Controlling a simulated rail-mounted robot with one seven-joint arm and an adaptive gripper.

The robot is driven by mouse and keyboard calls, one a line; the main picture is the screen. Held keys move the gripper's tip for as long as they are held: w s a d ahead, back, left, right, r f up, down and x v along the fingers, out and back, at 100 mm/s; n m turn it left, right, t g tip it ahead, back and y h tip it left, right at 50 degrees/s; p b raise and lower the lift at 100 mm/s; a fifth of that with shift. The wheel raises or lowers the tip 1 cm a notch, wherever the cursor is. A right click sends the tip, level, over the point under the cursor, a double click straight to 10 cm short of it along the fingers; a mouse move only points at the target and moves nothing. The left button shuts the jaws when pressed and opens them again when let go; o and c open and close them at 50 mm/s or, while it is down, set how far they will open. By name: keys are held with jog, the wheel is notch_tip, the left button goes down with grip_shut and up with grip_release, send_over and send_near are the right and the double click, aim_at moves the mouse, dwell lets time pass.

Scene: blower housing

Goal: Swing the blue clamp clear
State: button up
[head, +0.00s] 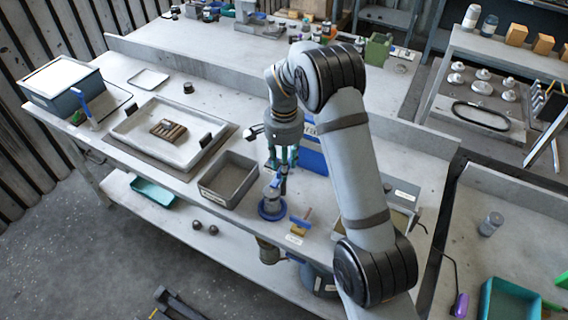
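My gripper (283,164) points down over the front part of the bench, its teal fingers spread apart. A blue upright piece (283,182), which looks like the clamp's lever, stands just below the fingertips. Below it are a grey cylindrical part and a blue ring (272,208) at the bench's front edge. The fingers partly overlap the top of the upright piece, and I cannot tell whether they touch it. I see nothing clearly held.
A grey open bin (229,181) stands just left of the clamp. A blue box (312,158) is behind and right of the gripper. A yellow-and-blue tool (301,222) lies to the right. A white tray (130,127) with a brown part is farther left.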

jog(key=shift+c, duration=0.9)
grip_shut()
jog(key=shift+n, duration=0.4)
jog(key=n+b, duration=0.1)
jog(key=n, duration=0.2)
jog(key=shift+w+n, duration=0.1)
jog(key=shift+n, duration=0.2)
jog(key=n, duration=0.4)
jog(key=shift+w+d+n, duration=0.1)
jog(key=shift+n, duration=0.2)
jog(key=n, duration=0.4)
jog(key=shift+w, duration=0.1)
jog(key=n+p, duration=0.1)
jog(key=n, duration=0.3)
jog(key=shift+w, duration=0.1)
jog(key=shift+n, duration=0.4)
